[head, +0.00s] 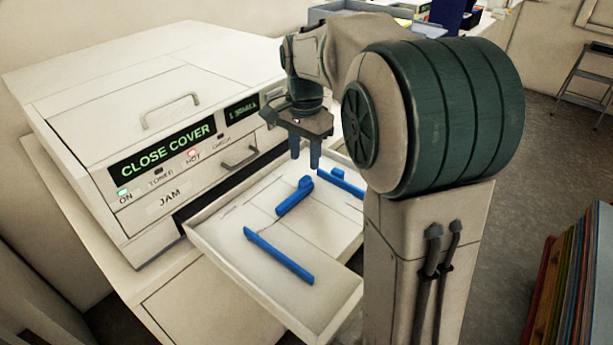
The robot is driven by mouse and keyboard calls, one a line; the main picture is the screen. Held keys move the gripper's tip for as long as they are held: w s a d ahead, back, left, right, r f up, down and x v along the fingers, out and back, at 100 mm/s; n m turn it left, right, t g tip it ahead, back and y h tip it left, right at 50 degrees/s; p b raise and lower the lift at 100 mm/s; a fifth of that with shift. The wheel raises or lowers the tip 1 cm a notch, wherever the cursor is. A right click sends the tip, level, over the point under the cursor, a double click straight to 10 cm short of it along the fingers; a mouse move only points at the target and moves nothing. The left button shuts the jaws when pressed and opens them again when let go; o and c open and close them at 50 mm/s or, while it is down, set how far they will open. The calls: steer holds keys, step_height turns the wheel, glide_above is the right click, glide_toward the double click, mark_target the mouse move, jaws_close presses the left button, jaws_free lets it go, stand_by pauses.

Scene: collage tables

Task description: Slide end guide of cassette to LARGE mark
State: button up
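The cassette (328,278) is a cream tray pulled out from the front of a copier. Its end guide (294,197) is a short blue bar with a raised tab, lying crosswise between two blue side guides, one nearer (278,256) and one farther (343,184). Faint lines mark the tray floor; I cannot read a LARGE mark. My gripper (305,161) points down above the far part of the cassette, its two blue-grey fingers apart with nothing between them. It appears above and beyond the end guide's tab, not touching it. My arm hides the tray's far right corner.
The copier (150,110) stands behind the cassette, its panel reading CLOSE COVER, with handles (240,157) sticking out. Upright coloured boards (575,285) stand at lower right, and a stool (587,85) at upper right. Grey trays and a blue item lie at the back. Open floor (530,150) is at right.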

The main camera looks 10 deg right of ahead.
mark_target(305, 178)
step_height(305, 178, down, 7)
steer(key=shift+f, duration=0.1)
stand_by(0.3)
